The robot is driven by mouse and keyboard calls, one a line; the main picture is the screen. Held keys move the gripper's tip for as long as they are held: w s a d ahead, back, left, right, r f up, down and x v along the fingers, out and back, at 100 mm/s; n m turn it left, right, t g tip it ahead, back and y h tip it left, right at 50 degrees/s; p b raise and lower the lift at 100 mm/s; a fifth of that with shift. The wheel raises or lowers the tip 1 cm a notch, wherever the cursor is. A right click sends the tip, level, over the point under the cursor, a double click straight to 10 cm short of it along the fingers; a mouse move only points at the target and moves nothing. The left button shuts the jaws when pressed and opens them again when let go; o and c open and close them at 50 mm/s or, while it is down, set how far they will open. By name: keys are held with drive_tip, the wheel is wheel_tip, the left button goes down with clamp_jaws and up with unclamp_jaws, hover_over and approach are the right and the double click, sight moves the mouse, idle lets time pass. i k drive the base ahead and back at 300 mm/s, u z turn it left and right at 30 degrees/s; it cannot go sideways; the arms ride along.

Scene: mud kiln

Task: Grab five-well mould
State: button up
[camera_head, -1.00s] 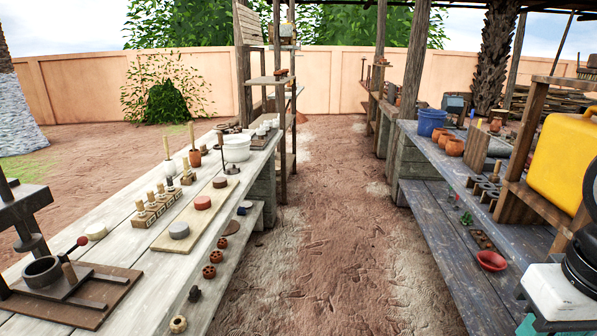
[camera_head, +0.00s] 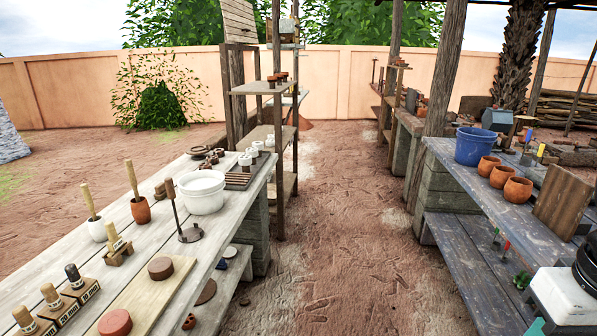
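I cannot pick out a five-well mould with certainty in the head view. A dark, ridged, flat piece (camera_head: 238,181) lies near the far end of the left table, beside small white cups (camera_head: 252,155); its wells, if any, are too small to tell. My gripper is not in view. Only white and black parts of my own arm show at the lower right edge.
The right bench (camera_head: 455,165) holds a blue bucket (camera_head: 474,146) and clay pots (camera_head: 517,189). The dirt aisle (camera_head: 335,240) between is clear.

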sight(213, 159)
drive_tip(key=i, duration=2.05)
drive_tip(key=u, duration=1.4)
